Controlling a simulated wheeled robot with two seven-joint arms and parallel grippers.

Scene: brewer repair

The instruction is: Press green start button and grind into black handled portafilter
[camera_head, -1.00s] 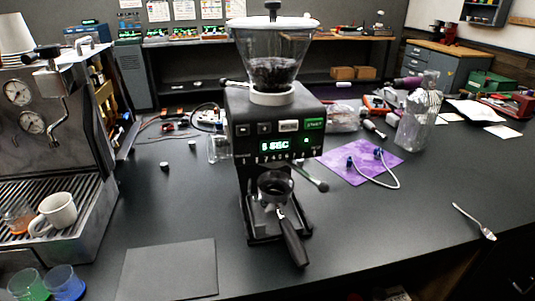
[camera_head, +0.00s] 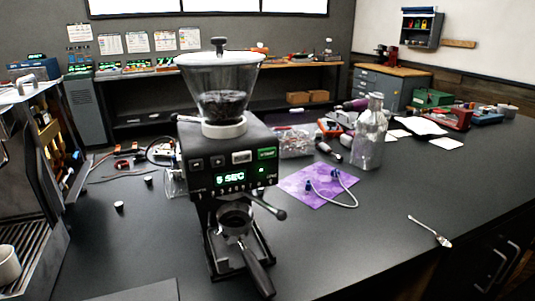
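The black coffee grinder (camera_head: 228,160) stands on the dark counter with a clear hopper (camera_head: 222,95) holding dark beans. Its display (camera_head: 230,178) is lit and reads "5 SEC". The green start button (camera_head: 267,153) is at the upper right of its front panel. The black handled portafilter (camera_head: 238,222) sits in the grinder under the spout, its handle (camera_head: 260,278) pointing toward me and slightly right. The basket looks dark inside; I cannot tell whether it holds grounds. Neither of my grippers is in view.
An espresso machine (camera_head: 30,190) stands at the left edge with a white cup (camera_head: 8,265) on its grate. The right front counter is mostly clear.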

